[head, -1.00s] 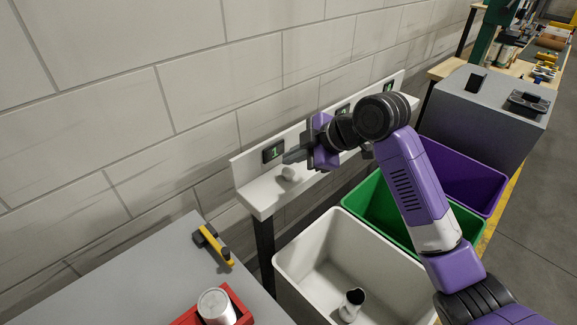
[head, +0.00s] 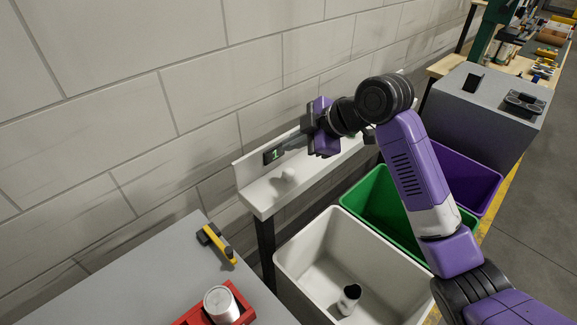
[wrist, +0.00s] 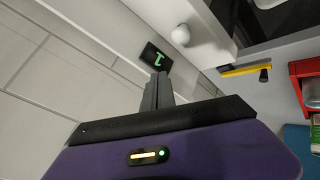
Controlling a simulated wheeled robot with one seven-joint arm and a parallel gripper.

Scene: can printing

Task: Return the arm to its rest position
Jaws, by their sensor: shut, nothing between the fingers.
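My gripper (head: 290,146) is shut and empty in the head view. It is held above the white shelf (head: 262,200) along the wall, in front of the display with a green 1 (head: 273,155). My arm is stretched out over the bins. In the wrist view the closed fingers (wrist: 158,92) point toward the same display (wrist: 155,57), with the round white knob (wrist: 181,35) beside it. I cannot tell whether the fingertips touch anything, but they look apart from the knob.
Below stand a white bin (head: 300,250) with a black-and-white can (head: 349,298) inside, a green bin (head: 360,203) and a purple bin (head: 470,180). The grey table (head: 150,270) carries a red holder (head: 243,298) with a white can (head: 221,304) and a yellow-black tool (head: 217,243).

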